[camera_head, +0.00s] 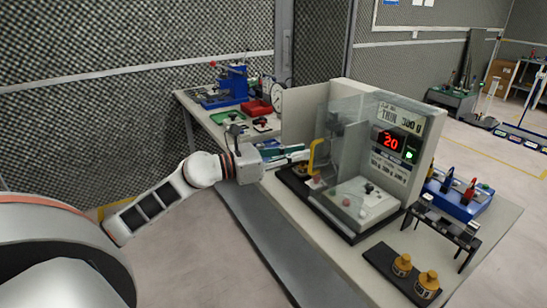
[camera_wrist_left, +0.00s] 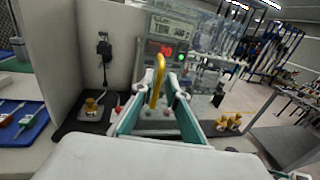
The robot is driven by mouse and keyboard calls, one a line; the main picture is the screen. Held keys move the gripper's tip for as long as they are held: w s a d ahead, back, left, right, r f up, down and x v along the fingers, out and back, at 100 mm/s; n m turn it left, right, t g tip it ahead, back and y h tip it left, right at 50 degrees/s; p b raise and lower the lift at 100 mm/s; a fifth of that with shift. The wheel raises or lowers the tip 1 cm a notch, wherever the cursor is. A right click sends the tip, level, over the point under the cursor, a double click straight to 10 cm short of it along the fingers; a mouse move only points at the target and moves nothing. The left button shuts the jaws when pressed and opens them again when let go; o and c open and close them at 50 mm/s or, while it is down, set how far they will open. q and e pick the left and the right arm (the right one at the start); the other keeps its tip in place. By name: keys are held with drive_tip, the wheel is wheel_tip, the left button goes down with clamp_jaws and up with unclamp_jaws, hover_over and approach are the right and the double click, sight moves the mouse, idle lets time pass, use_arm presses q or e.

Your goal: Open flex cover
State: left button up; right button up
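The tester (camera_head: 425,135) is a beige cabinet on the bench with a red "20" display. A see-through flex cover (camera_head: 348,140) stands upright over its white test bed (camera_head: 365,200). A yellow handle (camera_head: 317,157) is on the cover's left side; it also shows in the left wrist view (camera_wrist_left: 157,82). My left gripper (camera_head: 303,156) reaches in from the left, close to the handle. In the left wrist view its fingers (camera_wrist_left: 158,97) are apart, one on each side of the handle. Contact with the handle cannot be told. My right gripper is not in view.
A grey panel (camera_head: 300,115) stands left of the tester. Two brass weights (camera_head: 428,281) sit on a dark mat at the bench's front, near a black stand (camera_head: 445,230) and a blue tray (camera_head: 460,198). A dial gauge (camera_head: 277,97) and red bin (camera_head: 257,107) are behind.

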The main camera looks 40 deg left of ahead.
use_arm(q)
drive_tip(key=v, duration=0.7)
drive_tip(key=shift+s+a, duration=0.15)
drive_tip(key=shift+s, duration=0.2)
drive_tip(key=s+d+f+n+t+y, duration=0.1)
drive_tip(key=s+d+f+n+y, duration=0.15)
drive_tip(key=f+n, duration=0.9)
drive_tip(key=s+d+f+n+t+y, duration=0.1)
drive_tip(key=s+d+f+n+y, duration=0.2)
drive_tip(key=f+n, duration=0.9)
drive_tip(key=s+d+f+n+g+y, duration=0.1)
drive_tip(key=s+d+f+n+g, duration=0.2)
drive_tip(key=s+d+f+n, duration=0.3)
drive_tip(key=s+d+f+n+g, duration=0.3)
drive_tip(key=s+d+f+n, duration=0.4)
drive_tip(key=f, duration=0.6)
drive_tip(key=shift+s+n+y, duration=0.35)
drive_tip(key=shift+s+n, duration=0.3)
drive_tip(key=shift+n, duration=0.3)
